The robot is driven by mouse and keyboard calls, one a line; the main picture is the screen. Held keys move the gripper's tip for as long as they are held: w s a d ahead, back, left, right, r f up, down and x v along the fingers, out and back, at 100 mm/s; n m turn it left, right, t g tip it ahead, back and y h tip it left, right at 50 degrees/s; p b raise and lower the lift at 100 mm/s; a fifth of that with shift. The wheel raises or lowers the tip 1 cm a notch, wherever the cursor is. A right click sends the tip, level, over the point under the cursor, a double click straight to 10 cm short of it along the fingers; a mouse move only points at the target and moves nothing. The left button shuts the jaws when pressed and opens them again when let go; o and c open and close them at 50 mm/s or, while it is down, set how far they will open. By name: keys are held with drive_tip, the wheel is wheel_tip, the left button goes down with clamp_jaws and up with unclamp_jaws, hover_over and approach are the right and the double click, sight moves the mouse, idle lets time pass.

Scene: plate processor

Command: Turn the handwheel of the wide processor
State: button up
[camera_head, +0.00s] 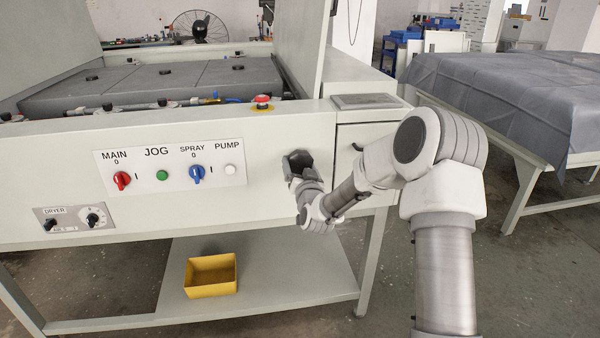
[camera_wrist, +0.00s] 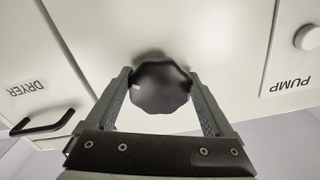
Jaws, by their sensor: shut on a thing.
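The wide processor (camera_head: 60,150) is a large pale machine with a control panel on its front. Its handwheel is a dark, faceted knob on the front face, right of the panel; in the wrist view the handwheel (camera_wrist: 160,87) sits between my two fingers. My gripper (camera_wrist: 162,95) is shut on the handwheel, one finger on each side, pointing at the machine front. In the head view my gripper (camera_head: 299,163) is at the handwheel, small and partly hiding it.
The panel holds a red MAIN switch (camera_head: 122,180), green JOG button (camera_head: 162,175), blue SPRAY switch (camera_head: 197,174) and white PUMP button (camera_head: 231,170). A red emergency button (camera_head: 262,101) sits above. A yellow bin (camera_head: 211,275) is on the lower shelf. A covered table (camera_head: 510,90) stands right.

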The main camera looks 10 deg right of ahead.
drive_tip(key=m+b, duration=0.2)
drive_tip(key=m, duration=0.1)
drive_tip(key=shift+a+f+m+b, duration=0.1)
drive_tip(key=shift+m+b, duration=0.2)
drive_tip(key=shift+b, duration=0.1)
drive_tip(key=m, duration=0.1)
drive_tip(key=m+b, duration=0.2)
drive_tip(key=m, duration=0.1)
drive_tip(key=shift+a+r, duration=0.15)
drive_tip(key=shift+r, duration=0.1)
drive_tip(key=shift+m+b, duration=0.3)
drive_tip(key=shift+b, duration=0.05)
drive_tip(key=o, duration=1.1)
drive_tip(key=shift+s, duration=0.1)
drive_tip(key=s+p, duration=0.2)
drive_tip(key=s, duration=1.5)
drive_tip(key=shift+s, duration=0.15)
